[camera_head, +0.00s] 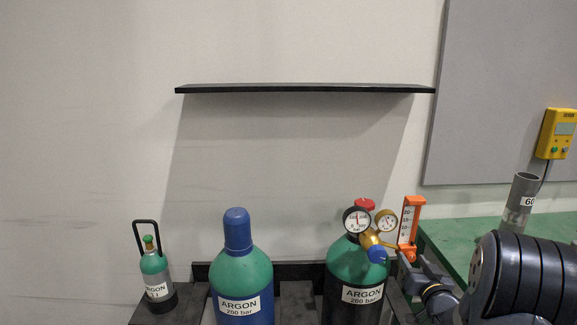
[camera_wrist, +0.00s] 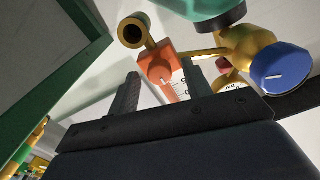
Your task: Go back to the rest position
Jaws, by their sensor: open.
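My gripper (camera_head: 416,265) is at the lower right of the head view, close to the orange flow meter (camera_head: 411,222) on the regulator (camera_head: 372,238). In the wrist view, my gripper (camera_wrist: 162,72) is open. Its two fingers point at the orange flow meter body (camera_wrist: 156,66), which shows between and beyond them. I cannot tell whether a finger touches it. A brass outlet (camera_wrist: 135,30) and the regulator's blue knob (camera_wrist: 281,73) are close by. The regulator sits on the dark argon cylinder with a green shoulder (camera_head: 358,265).
A blue-capped argon cylinder (camera_head: 241,270) and a small argon bottle (camera_head: 154,270) stand to the left. A black shelf (camera_head: 305,88) is on the wall above. A green bench (camera_head: 455,235) bearing a grey tube (camera_head: 520,200) is at right. A yellow device (camera_head: 556,134) hangs on the grey panel.

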